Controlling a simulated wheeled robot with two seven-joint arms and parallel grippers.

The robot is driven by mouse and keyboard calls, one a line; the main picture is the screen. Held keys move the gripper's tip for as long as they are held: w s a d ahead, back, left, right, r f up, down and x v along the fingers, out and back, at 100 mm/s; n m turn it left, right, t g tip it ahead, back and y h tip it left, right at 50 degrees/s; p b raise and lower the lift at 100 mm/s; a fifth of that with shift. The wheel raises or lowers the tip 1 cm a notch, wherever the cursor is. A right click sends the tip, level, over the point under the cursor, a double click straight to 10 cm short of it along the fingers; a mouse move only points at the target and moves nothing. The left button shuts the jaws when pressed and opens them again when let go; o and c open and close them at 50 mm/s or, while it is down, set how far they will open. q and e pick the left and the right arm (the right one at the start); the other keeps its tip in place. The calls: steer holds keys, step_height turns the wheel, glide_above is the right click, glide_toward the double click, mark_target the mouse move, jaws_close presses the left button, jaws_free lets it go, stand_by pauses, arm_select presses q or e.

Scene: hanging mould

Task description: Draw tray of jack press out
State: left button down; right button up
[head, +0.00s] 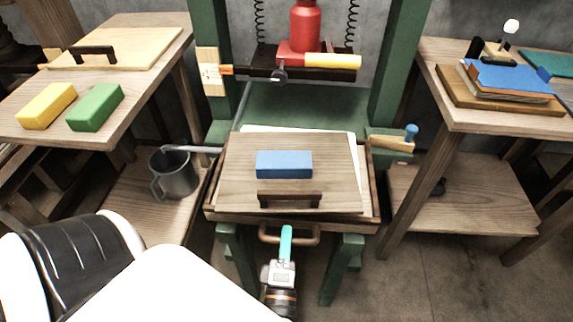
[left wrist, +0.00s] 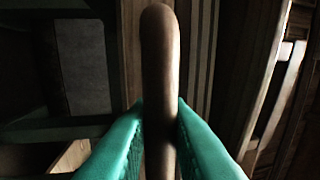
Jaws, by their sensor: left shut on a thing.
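The jack press has a green frame (head: 210,60) with a red jack (head: 305,25) in its upper part. Its wooden tray (head: 372,210) sits low at the front, with a wooden board (head: 240,165) and a blue block (head: 284,164) on it. A brown handle (head: 310,236) sticks out from the tray's front. My left gripper (head: 286,240) is at this handle. In the left wrist view its teal fingers (left wrist: 160,125) are closed on both sides of the handle bar (left wrist: 160,50). My right gripper is not in view.
A left table (head: 140,60) holds a yellow block (head: 47,106), a green block (head: 95,107) and a board. A metal mug (head: 174,175) stands on a lower shelf. A right table (head: 470,115) holds books (head: 505,82). Bare floor (head: 420,280) lies in front on the right.

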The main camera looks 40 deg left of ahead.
arm_select(q)
steer(key=c, duration=1.4)
jaws_free()
steer(key=v, duration=1.2)
steer(key=shift+b, duration=0.45)
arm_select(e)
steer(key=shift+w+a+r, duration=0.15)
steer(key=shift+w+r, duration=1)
arm_select(q)
steer(key=shift+d, duration=0.1)
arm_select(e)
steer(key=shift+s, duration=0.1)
